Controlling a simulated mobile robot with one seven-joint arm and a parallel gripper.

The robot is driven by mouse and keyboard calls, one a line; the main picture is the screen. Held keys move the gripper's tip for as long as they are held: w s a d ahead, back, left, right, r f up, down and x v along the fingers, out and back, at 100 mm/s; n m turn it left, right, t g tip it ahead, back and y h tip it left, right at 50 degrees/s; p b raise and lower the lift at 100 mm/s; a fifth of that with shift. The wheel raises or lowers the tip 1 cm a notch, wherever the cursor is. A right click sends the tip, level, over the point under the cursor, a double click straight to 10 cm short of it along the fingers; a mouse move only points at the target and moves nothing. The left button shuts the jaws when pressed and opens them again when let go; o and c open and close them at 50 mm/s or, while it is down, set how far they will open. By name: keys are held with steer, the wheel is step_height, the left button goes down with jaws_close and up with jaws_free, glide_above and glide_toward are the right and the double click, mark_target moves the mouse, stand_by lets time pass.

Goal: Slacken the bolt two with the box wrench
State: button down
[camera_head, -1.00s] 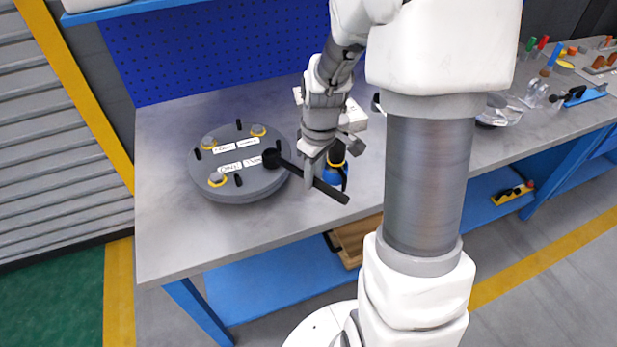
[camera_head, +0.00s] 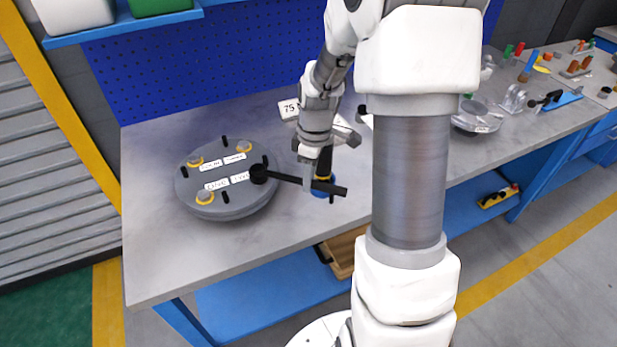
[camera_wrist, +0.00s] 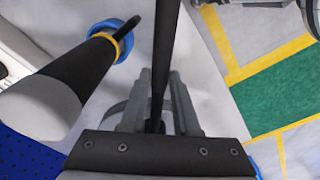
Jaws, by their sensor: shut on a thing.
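The round grey flanged shell (camera_head: 232,207) sits on the left of the table, with labels for bolts one to four on top. The black box wrench (camera_head: 290,179) has its ring end over the bolt two position beside the "TWO" label, hiding that bolt. Its handle points right, past the shell's rim. My gripper (camera_head: 314,184) is shut on the handle, right of the shell. In the wrist view the handle (camera_wrist: 164,40) runs up between the two fingers of my gripper (camera_wrist: 160,95).
A black tool with a blue base (camera_head: 323,188) stands close behind my gripper; it also shows in the wrist view (camera_wrist: 80,70). A white box marked 75 (camera_head: 289,109) lies farther back. The front left of the grey table (camera_head: 155,265) is clear.

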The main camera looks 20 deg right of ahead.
steer(key=shift+s, duration=0.1)
steer(key=shift+r+p, duration=2.35)
steer(key=shift+r, duration=0.75)
steer(key=shift+f, duration=0.1)
